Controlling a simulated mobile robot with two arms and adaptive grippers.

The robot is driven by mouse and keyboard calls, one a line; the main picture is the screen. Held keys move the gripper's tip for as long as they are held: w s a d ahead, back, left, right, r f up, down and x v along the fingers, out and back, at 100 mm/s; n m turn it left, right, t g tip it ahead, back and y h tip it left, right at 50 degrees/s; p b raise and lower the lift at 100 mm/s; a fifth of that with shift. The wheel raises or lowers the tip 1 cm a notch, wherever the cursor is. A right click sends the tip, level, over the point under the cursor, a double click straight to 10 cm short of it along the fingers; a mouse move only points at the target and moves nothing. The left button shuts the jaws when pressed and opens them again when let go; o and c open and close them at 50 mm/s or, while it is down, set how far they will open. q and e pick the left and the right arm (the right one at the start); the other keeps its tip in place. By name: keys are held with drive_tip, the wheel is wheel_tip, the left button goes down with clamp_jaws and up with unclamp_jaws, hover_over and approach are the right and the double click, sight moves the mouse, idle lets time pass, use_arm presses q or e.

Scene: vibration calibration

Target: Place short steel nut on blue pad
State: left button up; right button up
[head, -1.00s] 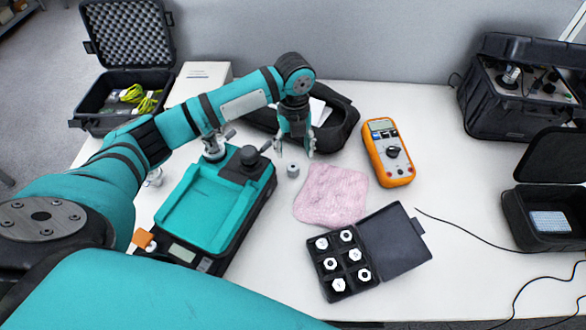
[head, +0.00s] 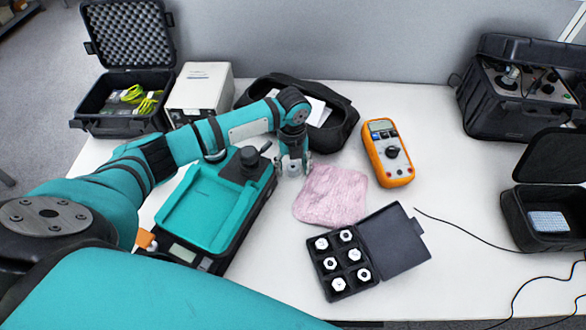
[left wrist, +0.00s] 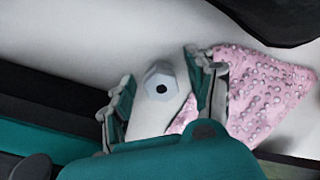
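The short steel nut (head: 293,170) is a small grey piece standing on the white table between the teal tray device and the pink cloth. In the left wrist view the nut (left wrist: 158,84) shows its hexagonal top and dark hole. My left gripper (head: 294,173) is open around it, one finger on each side. The wrist view shows gaps between the nut and both fingers. A light blue pad (head: 549,222) lies in a small open black case at the far right. My right gripper is not in view.
A teal tray (head: 205,205) on a black device lies left of the nut. A pink cloth (head: 331,195) lies close on its right. A black box of white nuts (head: 340,262), an orange meter (head: 387,152) and a black pouch (head: 340,125) are nearby. The table's right middle is mostly clear.

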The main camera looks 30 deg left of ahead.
use_arm(q)
clamp_jaws()
